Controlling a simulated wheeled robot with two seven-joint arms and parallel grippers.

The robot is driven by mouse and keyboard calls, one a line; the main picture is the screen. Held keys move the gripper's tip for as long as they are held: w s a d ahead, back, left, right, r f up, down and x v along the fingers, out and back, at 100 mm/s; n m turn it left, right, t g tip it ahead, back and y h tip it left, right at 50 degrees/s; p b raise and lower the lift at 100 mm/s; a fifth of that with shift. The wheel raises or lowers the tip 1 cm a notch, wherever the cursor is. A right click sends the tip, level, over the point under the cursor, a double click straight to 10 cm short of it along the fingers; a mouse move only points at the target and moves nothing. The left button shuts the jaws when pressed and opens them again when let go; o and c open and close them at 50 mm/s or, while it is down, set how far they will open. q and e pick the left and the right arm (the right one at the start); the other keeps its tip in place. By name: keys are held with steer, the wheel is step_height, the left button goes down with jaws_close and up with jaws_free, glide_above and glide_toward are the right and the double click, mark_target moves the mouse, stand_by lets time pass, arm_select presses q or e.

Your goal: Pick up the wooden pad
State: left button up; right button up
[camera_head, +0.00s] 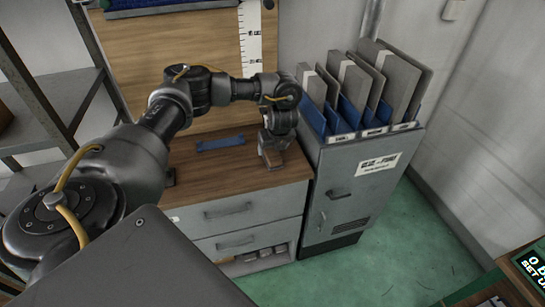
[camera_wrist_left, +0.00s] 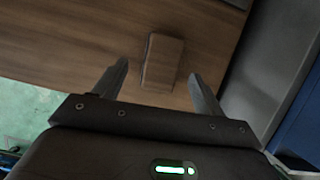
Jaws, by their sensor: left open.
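The wooden pad (camera_wrist_left: 162,62) is a small brown block on the wooden worktop, seen in the left wrist view. It lies between and just ahead of the fingertips of my left gripper (camera_wrist_left: 160,76), with a gap on both sides. In the head view my left gripper (camera_head: 272,158) hangs over the right part of the worktop, pointing down, open and empty. I cannot make out the pad there; the gripper seems to cover it. My right gripper is not in view.
A blue flat piece (camera_head: 220,143) lies on the worktop (camera_head: 215,170), left of the gripper. A grey cabinet (camera_head: 350,190) with several upright panels (camera_head: 395,80) stands close on the right. A metal shelf (camera_head: 60,100) stands at left.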

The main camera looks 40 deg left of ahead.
mark_target(272, 152)
arm_select(q)
steer(key=shift+b+x, duration=1.05)
steer(key=shift+x, duration=1.65)
steer(key=shift+w+d+r, duration=0.1)
steer(key=shift+w+d, duration=0.05)
steer(key=c, duration=1.1)
steer(key=shift+r, duration=0.45)
step_height(272, 152, up, 3)
steer(key=shift+w+f+p, duration=0.1)
steer(key=shift+p, duration=0.5)
steer(key=s+d+r+p, duration=0.1)
steer(key=s+d+r, duration=0.7)
steer(key=d, duration=0.3)
steer(key=shift+p+v, duration=0.3)
steer(key=shift+v, duration=0.45)
